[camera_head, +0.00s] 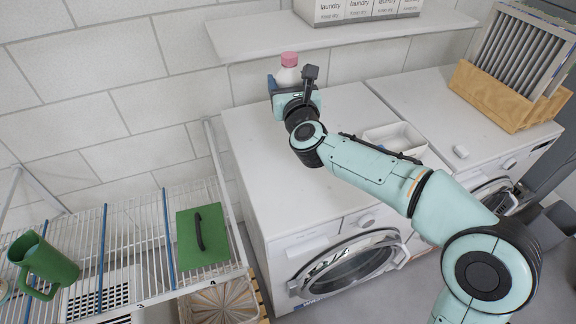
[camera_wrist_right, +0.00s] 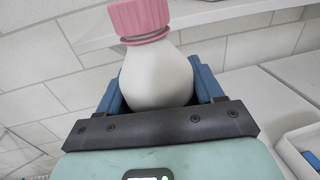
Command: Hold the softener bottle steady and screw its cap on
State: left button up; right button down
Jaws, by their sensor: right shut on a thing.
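The softener bottle (camera_head: 288,75) is white and stands at the back of the left washing machine's top, near the wall. Its pink cap (camera_head: 289,58) sits on the neck. In the right wrist view the bottle (camera_wrist_right: 157,78) fills the space between the blue fingers of my right gripper (camera_wrist_right: 160,88), and the pink cap (camera_wrist_right: 140,18) is on top, with a pink ring just below it. My right gripper (camera_head: 284,82) is shut on the bottle's body. I cannot tell whether the cap is tight. The bottle's lower part is hidden. My left gripper is in neither view.
A white tray (camera_head: 420,149) stands on the machine top behind my right forearm. A shelf (camera_head: 345,37) with laundry boxes hangs above. A wooden crate (camera_head: 500,97) is at right. A wire rack (camera_head: 150,222) with a green jug (camera_head: 45,262) and green lidded thing (camera_head: 187,240) is at left.

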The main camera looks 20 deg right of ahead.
pick_arm(q)
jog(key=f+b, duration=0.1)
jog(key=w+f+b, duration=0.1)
jog(key=b, duration=0.1)
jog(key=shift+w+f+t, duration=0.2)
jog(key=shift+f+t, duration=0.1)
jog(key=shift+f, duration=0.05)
pick_arm(e)
notch_tip(320, 180, down, 16)
jog(key=shift+r, duration=0.15)
notch_tip(320, 180, down, 4)
jog(key=shift+f+b, duration=0.15)
jog(key=shift+b, duration=0.35)
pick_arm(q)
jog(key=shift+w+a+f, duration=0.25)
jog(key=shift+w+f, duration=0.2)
pick_arm(e)
jog(key=shift+c, duration=0.8)
grip_release()
jog(key=shift+f, duration=0.1)
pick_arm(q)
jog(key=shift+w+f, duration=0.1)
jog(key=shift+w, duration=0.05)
